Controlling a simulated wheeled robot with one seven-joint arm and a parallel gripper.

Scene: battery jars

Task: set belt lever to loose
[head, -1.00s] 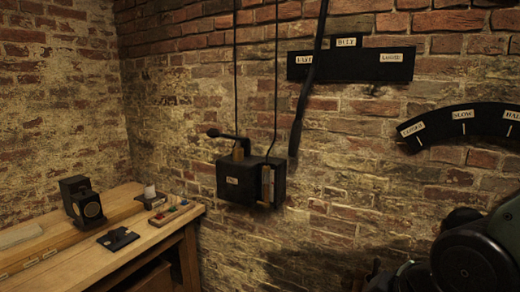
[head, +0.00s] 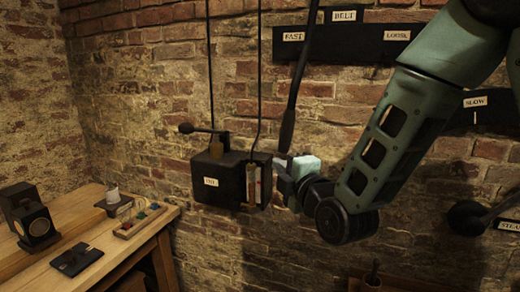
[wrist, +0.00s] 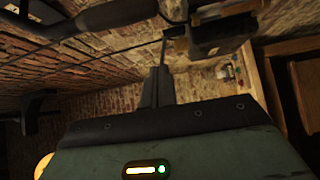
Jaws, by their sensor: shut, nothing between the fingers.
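The belt lever (head: 288,128) is a long dark rod with a thicker lower end, hanging in front of the brick wall. It slants down to the left, and its lower end is under the FAST side of the black BELT plate (head: 350,47). The LOOSE label (head: 404,35) is at the plate's right. My gripper (head: 282,168) is shut and empty, just below the lever's end; whether they touch is unclear. In the wrist view the shut fingers (wrist: 158,85) point away, and the lever's thick end (wrist: 118,12) lies above and left of them.
A black wall box (head: 222,182) with a small ball-ended lever (head: 187,128) is close left of my gripper. A wooden bench (head: 110,262) with small apparatus stands at the left. A second label plate (head: 475,115) is on the wall at right.

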